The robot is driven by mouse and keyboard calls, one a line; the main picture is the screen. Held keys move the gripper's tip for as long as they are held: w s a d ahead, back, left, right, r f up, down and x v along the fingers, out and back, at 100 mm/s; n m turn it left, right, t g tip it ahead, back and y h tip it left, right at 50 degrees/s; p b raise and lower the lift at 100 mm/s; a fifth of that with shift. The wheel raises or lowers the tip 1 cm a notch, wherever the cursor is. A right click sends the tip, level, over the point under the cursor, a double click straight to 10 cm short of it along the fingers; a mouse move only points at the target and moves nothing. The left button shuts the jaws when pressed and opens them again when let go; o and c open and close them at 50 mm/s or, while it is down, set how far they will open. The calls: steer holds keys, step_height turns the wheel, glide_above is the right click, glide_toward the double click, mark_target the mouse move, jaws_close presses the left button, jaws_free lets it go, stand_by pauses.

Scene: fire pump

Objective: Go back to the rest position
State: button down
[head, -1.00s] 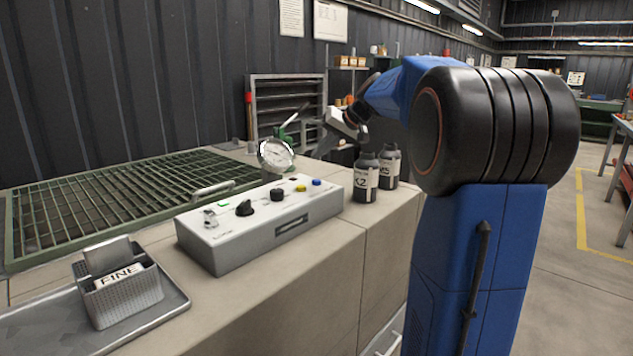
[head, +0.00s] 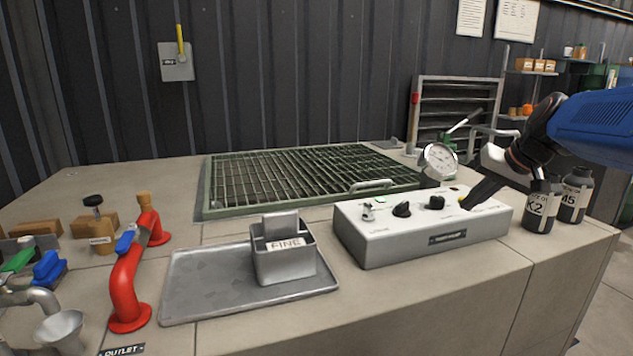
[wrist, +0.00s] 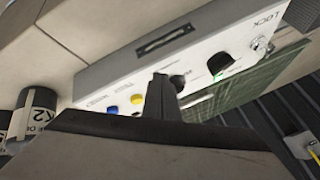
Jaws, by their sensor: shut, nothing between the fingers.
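My gripper (head: 470,203) is at the right of the head view, its dark fingers pointing down and left over the right part of the white control box (head: 385,252). In the wrist view my gripper (wrist: 158,95) is shut and empty, its fingers overlapping the box top between a yellow button (wrist: 136,98) and a black knob (wrist: 178,82). Whether the fingers touch the box cannot be told. A blue button (wrist: 112,110) shows beside the yellow one. My blue arm reaches in from the right edge.
Dark bottles marked K2 (head: 540,208) and M5 (head: 574,196) stand close to my wrist. A round gauge (head: 439,160) is behind the box. A metal tray (head: 190,290) holds a bin marked FINE (head: 285,262). A red pipe (head: 124,285) stands at left; a green grate (head: 290,178) lies behind.

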steer(key=s+a+f+n+h, duration=0.1)
steer(key=s+a+f, duration=0.1)
steer(key=s+f, duration=0.4)
steer(key=s+a+f+n+g+h, duration=0.1)
steer(key=s+a+f, duration=0.2)
steer(key=s, duration=1)
steer(key=s+a+f+n+h, duration=0.1)
steer(key=s+a+f, duration=0.2)
steer(key=s+f, duration=0.6)
steer(key=shift+s+f+g, duration=0.25)
steer(key=shift+g, duration=0.15)
